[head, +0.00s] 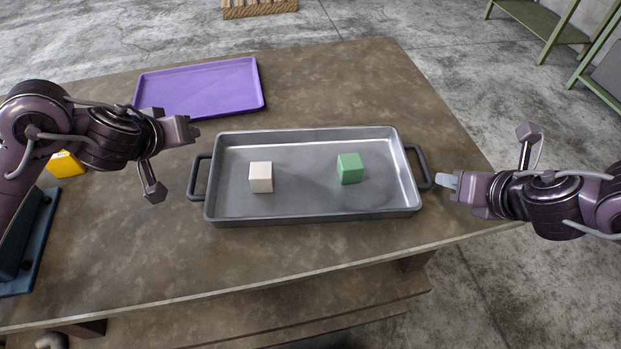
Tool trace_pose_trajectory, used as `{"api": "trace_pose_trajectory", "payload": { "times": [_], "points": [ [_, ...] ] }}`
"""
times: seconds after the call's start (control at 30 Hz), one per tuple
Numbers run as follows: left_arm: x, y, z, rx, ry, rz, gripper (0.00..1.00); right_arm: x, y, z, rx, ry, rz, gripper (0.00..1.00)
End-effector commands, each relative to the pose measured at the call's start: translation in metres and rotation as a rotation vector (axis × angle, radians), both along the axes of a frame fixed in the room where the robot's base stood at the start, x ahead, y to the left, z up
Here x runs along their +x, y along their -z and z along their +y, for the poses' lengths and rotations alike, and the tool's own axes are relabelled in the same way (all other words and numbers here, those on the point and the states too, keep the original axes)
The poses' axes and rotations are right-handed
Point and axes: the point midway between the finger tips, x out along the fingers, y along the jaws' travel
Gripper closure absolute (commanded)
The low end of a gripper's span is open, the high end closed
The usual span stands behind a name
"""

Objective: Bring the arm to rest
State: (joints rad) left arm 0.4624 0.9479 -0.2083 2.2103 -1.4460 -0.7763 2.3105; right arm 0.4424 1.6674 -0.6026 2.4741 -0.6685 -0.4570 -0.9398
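My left gripper (194,130) is above the table, just left of the metal pan's upper left corner and in front of the purple tray. It holds nothing that I can see, and its finger gap does not show clearly. My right gripper (446,181) is just right of the pan's right handle, near the table's right edge. Its fingertips look close together, with nothing visible between them, but the view is too edge-on to tell whether they are shut. Neither gripper appears to hold the pan.
The grey metal pan (310,208) holds a white cube (261,177) and a green cube (350,168). A purple tray (205,86) lies behind on the brown table (330,80). A yellow object (66,164) and a dark blue object (30,245) are at left. The front of the table is clear.

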Motion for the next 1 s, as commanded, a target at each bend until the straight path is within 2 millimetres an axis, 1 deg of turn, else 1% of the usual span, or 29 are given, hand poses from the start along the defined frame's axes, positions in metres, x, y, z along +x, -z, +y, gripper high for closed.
{"api": "trace_pose_trajectory", "payload": {
  "times": [0.03, 0.2, 0.77, 0.87, 1.0],
  "points": [
    [0.000, 0.000, 0.000, 0.000, 0.000, 0.000, 0.66, -0.003, -0.004, -0.002, -0.003, 0.001, -0.002, 0.66],
    [0.000, 0.000, 0.000, 0.000, 0.000, 0.000, 0.66, -0.009, -0.008, -0.003, 0.001, 0.003, 0.002, 0.66],
    [0.000, -0.001, 0.000, 0.000, 0.000, 0.000, 0.66, -0.009, -0.009, -0.003, 0.002, 0.003, 0.002, 0.66],
    [0.000, -0.011, 0.000, 0.000, 0.000, -0.001, 0.66, -0.009, -0.019, -0.003, 0.001, 0.004, 0.002, 0.66],
    [0.000, -0.038, 0.000, 0.000, 0.000, -0.001, 0.66, -0.009, -0.046, -0.003, 0.001, 0.004, 0.002, 0.66]
  ]
}}
